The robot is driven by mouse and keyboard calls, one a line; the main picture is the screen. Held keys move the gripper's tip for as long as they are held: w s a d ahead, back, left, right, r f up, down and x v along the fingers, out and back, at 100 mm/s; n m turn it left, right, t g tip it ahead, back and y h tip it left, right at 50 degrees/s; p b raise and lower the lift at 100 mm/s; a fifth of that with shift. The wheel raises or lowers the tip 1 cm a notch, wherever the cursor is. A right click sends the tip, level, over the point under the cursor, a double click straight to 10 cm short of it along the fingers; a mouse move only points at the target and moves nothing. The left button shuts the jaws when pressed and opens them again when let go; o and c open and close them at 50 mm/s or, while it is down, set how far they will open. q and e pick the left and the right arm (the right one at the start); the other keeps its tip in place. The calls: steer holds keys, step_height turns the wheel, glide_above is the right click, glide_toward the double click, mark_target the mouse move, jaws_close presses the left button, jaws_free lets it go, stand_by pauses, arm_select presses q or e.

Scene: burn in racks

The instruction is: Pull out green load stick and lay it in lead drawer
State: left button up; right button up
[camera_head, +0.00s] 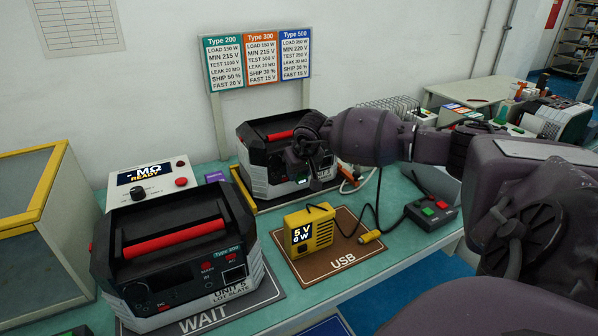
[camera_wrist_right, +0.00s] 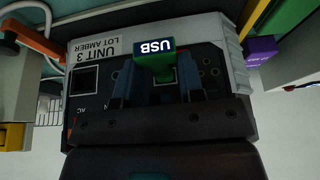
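The green load stick (camera_wrist_right: 162,71), with a dark end marked USB, stands out from the front panel of Unit 3 (camera_wrist_right: 100,54) in the right wrist view. My right gripper (camera_wrist_right: 158,88) has one finger on each side of the stick, and I see no clear grip on it. In the head view my right gripper (camera_head: 303,160) is at the front of the rear unit (camera_head: 258,165) and hides the stick there. My left gripper is out of view. I cannot make out a lead drawer.
A unit with a red handle (camera_head: 173,240) stands on the WAIT mat at front left. A yellow meter (camera_head: 309,232) with a cable sits on the brown USB mat (camera_head: 345,262). A button box (camera_head: 432,211) lies to the right. A yellow-edged cabinet (camera_head: 40,215) is at far left.

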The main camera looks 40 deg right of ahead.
steer(key=shift+c, duration=1.2)
steer(key=shift+o, duration=1)
jaws_close()
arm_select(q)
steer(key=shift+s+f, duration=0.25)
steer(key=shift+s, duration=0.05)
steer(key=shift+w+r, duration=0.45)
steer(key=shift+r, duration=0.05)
arm_select(e)
steer(key=shift+s+a, duration=0.1)
steer(key=shift+s, duration=0.25)
steer(key=shift+s, duration=0.15)
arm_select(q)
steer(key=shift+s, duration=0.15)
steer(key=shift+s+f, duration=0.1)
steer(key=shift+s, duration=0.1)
arm_select(e)
steer(key=shift+s+a, duration=0.1)
steer(key=shift+s, duration=0.1)
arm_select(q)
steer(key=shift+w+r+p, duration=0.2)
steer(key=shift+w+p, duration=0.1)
